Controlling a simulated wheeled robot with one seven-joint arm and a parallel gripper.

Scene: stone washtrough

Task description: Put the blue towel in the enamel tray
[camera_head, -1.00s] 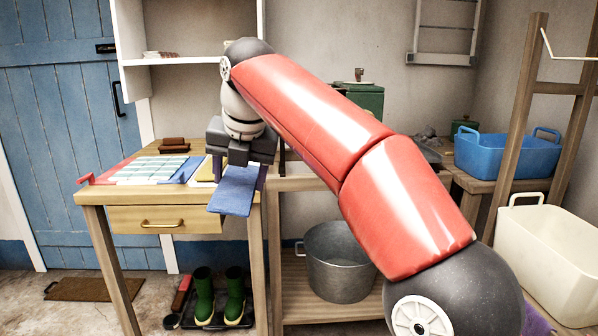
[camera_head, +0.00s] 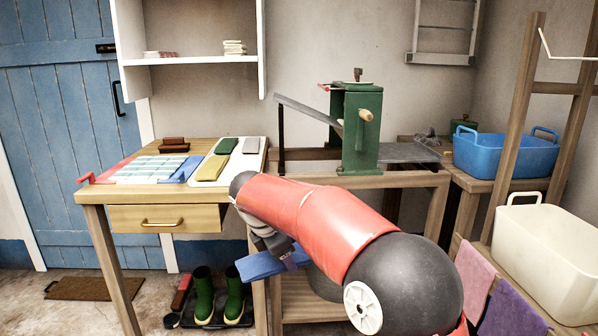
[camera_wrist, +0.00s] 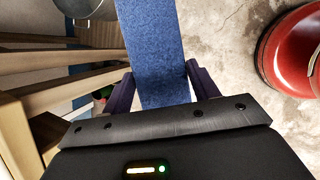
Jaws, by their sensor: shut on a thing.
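The blue towel (camera_head: 262,266) is a flat, stiff-looking strip in my gripper (camera_head: 288,258). It is held in front of the work table's right leg, below the tabletop. In the wrist view the towel (camera_wrist: 152,45) runs between the two fingers (camera_wrist: 162,88), which are shut on it, and extends away past them. A flat white tray-like piece (camera_head: 256,146) lies on the tabletop, up and left of my gripper, holding green, grey and yellow flat pieces. I cannot tell for certain whether it is the enamel tray.
A pale gridded piece (camera_head: 147,169) with red and blue edges lies on the left of the work table (camera_head: 95,196). A green machine (camera_head: 360,125) stands on the right bench. Green boots (camera_head: 203,293) stand below. A blue tub (camera_head: 505,153) and cream tub (camera_head: 548,255) are at right.

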